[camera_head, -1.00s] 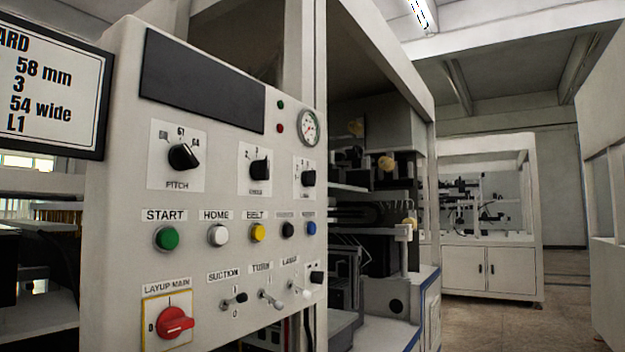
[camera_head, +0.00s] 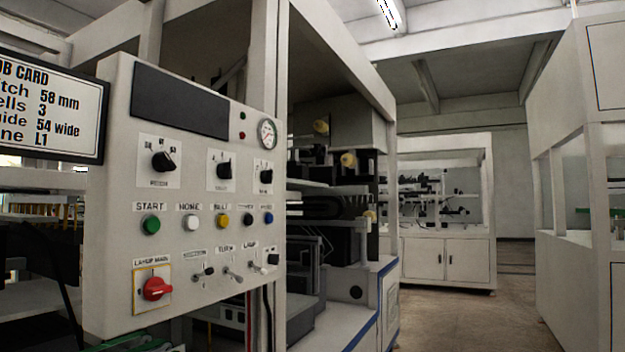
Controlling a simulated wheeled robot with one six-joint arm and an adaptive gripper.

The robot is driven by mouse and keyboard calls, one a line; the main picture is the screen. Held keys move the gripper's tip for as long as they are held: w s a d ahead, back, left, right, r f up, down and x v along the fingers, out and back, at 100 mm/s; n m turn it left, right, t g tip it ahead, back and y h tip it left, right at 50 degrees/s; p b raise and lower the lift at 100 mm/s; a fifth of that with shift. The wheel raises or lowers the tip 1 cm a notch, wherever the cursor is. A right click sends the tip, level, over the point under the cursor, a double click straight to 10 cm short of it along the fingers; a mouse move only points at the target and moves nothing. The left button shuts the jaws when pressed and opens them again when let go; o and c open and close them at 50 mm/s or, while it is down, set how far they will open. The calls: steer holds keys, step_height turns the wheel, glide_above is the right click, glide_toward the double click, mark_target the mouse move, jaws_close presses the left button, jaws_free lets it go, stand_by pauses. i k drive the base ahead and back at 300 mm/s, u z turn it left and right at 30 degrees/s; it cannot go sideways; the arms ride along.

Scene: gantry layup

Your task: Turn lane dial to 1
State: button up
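The grey control panel (camera_head: 110,240) stands at the left. Its upper row holds three black rotary dials: the left dial (camera_head: 163,161), labelled PITCH in the earlier frame, the middle dial (camera_head: 224,170) and the right dial (camera_head: 266,176). The labels of the middle and right dials are too small to read, so I cannot tell for sure which is the lane dial or where it points. The job card screen (camera_head: 50,108) reads 58 mm, 3, 54 wide and L1. My gripper is not in view.
Below the dials are a green START button (camera_head: 151,224), several other buttons, toggle switches (camera_head: 233,274) and a red main switch (camera_head: 157,288). A gauge (camera_head: 267,134) sits at the upper right. Open floor (camera_head: 450,320) lies to the right, before a white cabinet (camera_head: 448,262).

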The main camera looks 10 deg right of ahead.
mark_target(267, 177)
steer(key=z, duration=0.35)
steer(key=i, duration=0.9)
steer(key=u, duration=0.45)
